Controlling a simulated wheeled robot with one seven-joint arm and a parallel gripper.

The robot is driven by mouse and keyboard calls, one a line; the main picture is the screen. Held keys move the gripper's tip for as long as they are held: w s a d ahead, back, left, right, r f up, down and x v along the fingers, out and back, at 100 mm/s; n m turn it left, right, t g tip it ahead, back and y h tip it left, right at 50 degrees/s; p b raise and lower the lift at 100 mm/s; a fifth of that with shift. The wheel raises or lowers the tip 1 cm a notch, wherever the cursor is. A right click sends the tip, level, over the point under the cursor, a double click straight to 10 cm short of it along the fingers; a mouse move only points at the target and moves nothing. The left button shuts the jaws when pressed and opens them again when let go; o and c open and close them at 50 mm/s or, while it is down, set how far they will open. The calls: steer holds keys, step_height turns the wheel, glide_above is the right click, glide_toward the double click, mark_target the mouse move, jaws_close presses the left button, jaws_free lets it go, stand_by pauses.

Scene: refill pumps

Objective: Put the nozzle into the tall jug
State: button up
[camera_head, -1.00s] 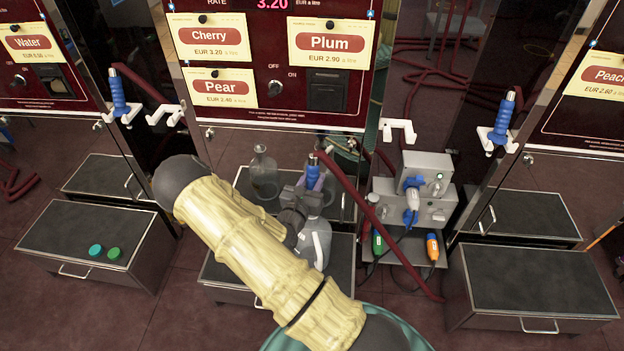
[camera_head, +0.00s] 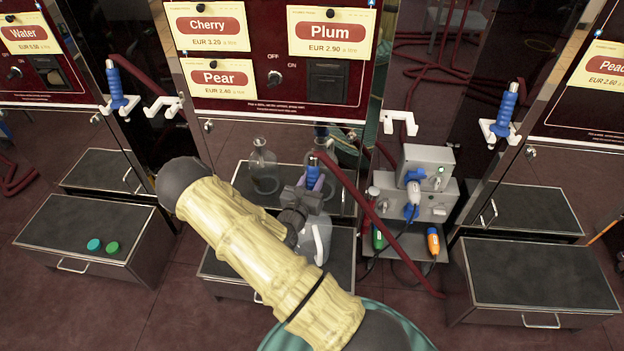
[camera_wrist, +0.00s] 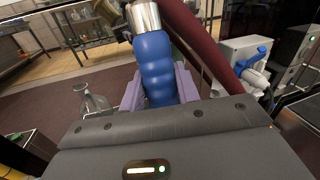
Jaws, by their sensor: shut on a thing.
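My gripper (camera_head: 312,188) is shut on a blue-handled nozzle (camera_wrist: 156,68) with a metal collar. The nozzle also shows in the head view (camera_head: 313,175), above the middle bench. A clear jug with a handle (camera_head: 321,238) stands on that bench, just below my gripper and partly hidden by my wrist. The nozzle's tip is hidden, so I cannot tell whether it is in the jug's mouth. Another clear jug shape (camera_head: 264,172) shows at the shiny panel behind; it may be a reflection. A clear jug shape also shows left of the nozzle in the wrist view (camera_wrist: 90,102).
A dark red hose (camera_head: 352,188) slants past the nozzle's right side. Grey boxes with a blue and white plug (camera_head: 412,200) stand to the right. More blue nozzles hang at the left (camera_head: 116,88) and right (camera_head: 505,110). Two green caps (camera_head: 103,246) lie on the left bench.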

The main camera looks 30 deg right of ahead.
steer(key=shift+f+b, duration=0.3)
steer(key=shift+f, duration=0.4)
steer(key=o, duration=1.2)
steer(key=shift+f, duration=0.1)
steer(key=p+v, duration=0.1)
steer(key=v, duration=1.6)
steer(key=shift+s+a+p, duration=0.15)
steer(key=shift+p, duration=0.15)
